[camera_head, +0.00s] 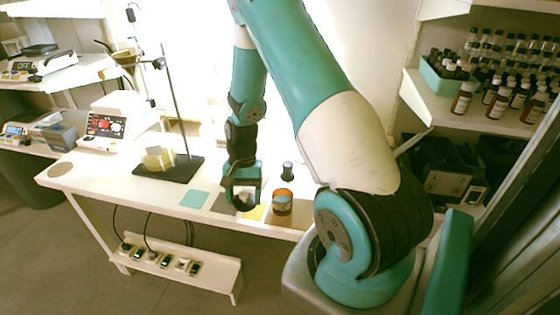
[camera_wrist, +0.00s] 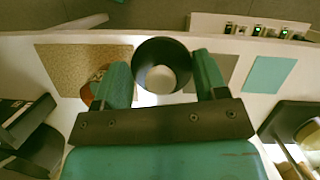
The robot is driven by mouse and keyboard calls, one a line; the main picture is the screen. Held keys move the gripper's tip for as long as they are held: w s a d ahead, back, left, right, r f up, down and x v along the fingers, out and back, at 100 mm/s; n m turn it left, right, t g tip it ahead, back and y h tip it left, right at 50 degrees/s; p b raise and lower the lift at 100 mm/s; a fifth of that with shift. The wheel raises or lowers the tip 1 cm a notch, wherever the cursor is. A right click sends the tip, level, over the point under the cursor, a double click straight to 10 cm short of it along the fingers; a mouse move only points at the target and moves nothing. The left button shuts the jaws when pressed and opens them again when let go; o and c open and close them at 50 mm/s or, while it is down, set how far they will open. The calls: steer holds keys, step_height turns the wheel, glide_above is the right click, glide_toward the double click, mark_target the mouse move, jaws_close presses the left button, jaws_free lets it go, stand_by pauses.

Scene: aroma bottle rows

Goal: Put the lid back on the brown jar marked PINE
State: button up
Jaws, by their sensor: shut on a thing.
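My gripper (camera_head: 243,199) is above the front part of the white table, left of the brown jar (camera_head: 282,207). In the wrist view its fingers (camera_wrist: 163,76) are shut on a dark round lid (camera_wrist: 145,58) with a pale disc in its middle. The jar's orange-brown side shows beside the left finger in the wrist view (camera_wrist: 89,94), partly hidden by that finger. The jar stands upright on a tan mat (camera_wrist: 65,65); its top looks open in the head view. I cannot read its label.
A small dark-capped bottle (camera_head: 288,171) stands behind the jar. A teal mat (camera_head: 195,199) lies left of my gripper, with a grey mat (camera_head: 223,205) beside it. A stand with a black base (camera_head: 182,172) is farther left. Shelves of bottles (camera_head: 498,103) are at right.

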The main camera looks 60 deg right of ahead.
steer(key=s+d+r+m+t+p, duration=0.25)
steer(key=s+d+r+m, duration=0.3)
steer(key=d+m, duration=0.4)
steer(key=shift+m+t, duration=0.35)
steer(key=shift+m, duration=0.5)
steer(key=shift+s+f+b, duration=0.15)
steer(key=shift+f+b, duration=2.9)
steer(key=shift+b, duration=0.1)
steer(key=shift+a+r+p, duration=0.1)
steer(key=shift+a+p, duration=0.05)
steer(key=shift+p, duration=0.4)
steer(key=shift+f+p, duration=0.2)
steer(key=shift+p, duration=0.1)
steer(key=o, duration=1)
steer(key=shift+o, duration=0.3)
